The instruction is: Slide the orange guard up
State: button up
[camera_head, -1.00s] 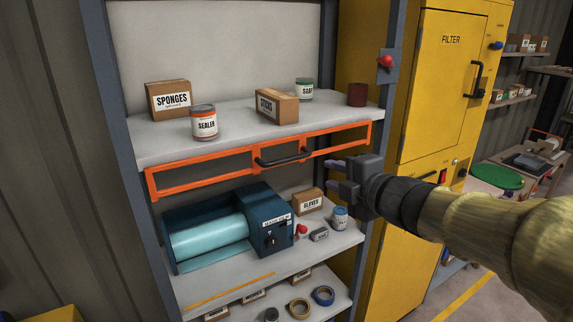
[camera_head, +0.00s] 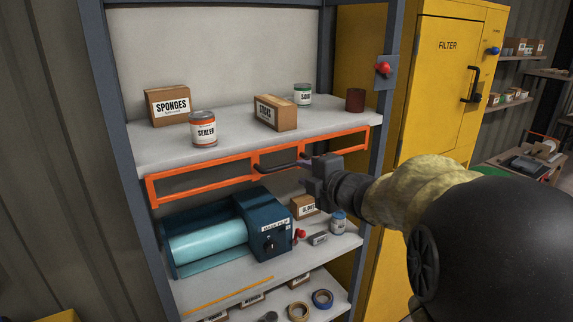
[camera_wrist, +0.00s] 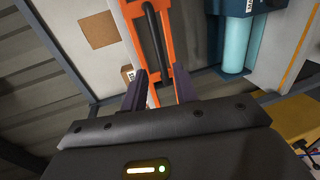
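The orange guard (camera_head: 205,182) is a long frame with open panels. It lies across the rack just below the upper shelf's front edge, above the blue machine. A black bar handle (camera_head: 278,167) is fixed at its middle. My gripper (camera_head: 306,165) is at the right end of the handle in the head view. In the wrist view my gripper (camera_wrist: 160,76) is open, its two dark fingers apart. The handle (camera_wrist: 155,35) lies ahead of the gap between them, with the orange guard (camera_wrist: 133,12) behind it. Whether the fingertips touch anything cannot be told.
The upper shelf (camera_head: 235,137) holds a SPONGES box (camera_head: 168,107), a SEALER can (camera_head: 203,128) and other goods. A blue machine with a light roller (camera_head: 208,240) sits below the guard. A GLOVES box (camera_head: 304,207) is under my gripper. A yellow cabinet (camera_head: 435,110) stands right.

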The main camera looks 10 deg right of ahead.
aim_at(289, 167)
jog(key=p+x, duration=0.2)
jog(key=x, duration=0.7)
jog(key=shift+p, duration=0.4)
jog(key=shift+s, duration=0.1)
grip_shut()
